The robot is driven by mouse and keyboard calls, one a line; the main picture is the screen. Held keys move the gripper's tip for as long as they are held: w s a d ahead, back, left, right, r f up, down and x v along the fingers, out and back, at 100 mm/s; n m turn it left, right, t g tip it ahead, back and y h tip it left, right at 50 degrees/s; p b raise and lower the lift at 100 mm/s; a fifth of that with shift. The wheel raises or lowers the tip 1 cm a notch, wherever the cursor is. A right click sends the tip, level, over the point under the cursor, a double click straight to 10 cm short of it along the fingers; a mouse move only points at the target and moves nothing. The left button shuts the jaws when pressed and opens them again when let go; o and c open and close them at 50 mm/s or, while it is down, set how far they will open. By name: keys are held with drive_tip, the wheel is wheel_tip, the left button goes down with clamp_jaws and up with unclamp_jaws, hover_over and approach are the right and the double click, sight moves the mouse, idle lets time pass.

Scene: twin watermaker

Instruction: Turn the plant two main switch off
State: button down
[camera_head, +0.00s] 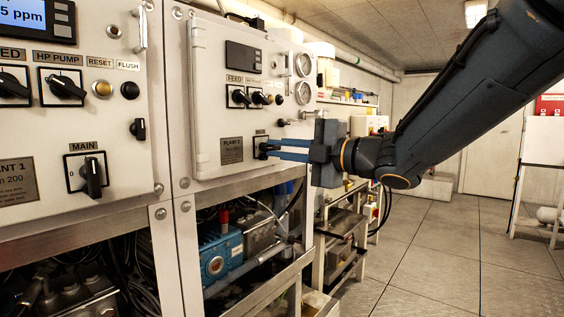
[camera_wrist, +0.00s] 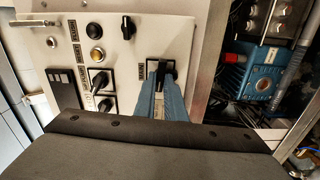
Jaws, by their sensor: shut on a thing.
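The plant two main switch (camera_head: 260,146) is a small black rotary knob on a dark square plate, low on the second white panel beside the PLANT 2 nameplate (camera_head: 231,150). In the wrist view the switch (camera_wrist: 161,66) shows at the fingertips, with the MAIN label beside it. My gripper (camera_head: 270,151) reaches in from the right with two blue fingers, shut on the knob; the fingers (camera_wrist: 161,90) also show in the wrist view. The fingers partly hide the knob, so I cannot tell its exact turn angle.
The plant one panel, with its own MAIN switch (camera_head: 92,176), stands at the left. Plant two's FEED knob (camera_head: 237,96) and neighbouring knobs sit above the gripped switch. A blue pump (camera_head: 221,256) is below in the open frame. The floor (camera_head: 440,260) at right is clear.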

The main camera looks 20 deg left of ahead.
drive_tip(key=shift+n+b, duration=0.55)
drive_tip(key=shift+n, duration=0.15)
drive_tip(key=c, duration=1.8)
unclamp_jaws()
drive_tip(key=shift+s+d, duration=0.15)
drive_tip(key=shift+d, duration=0.3)
drive_tip(key=v, duration=0.7)
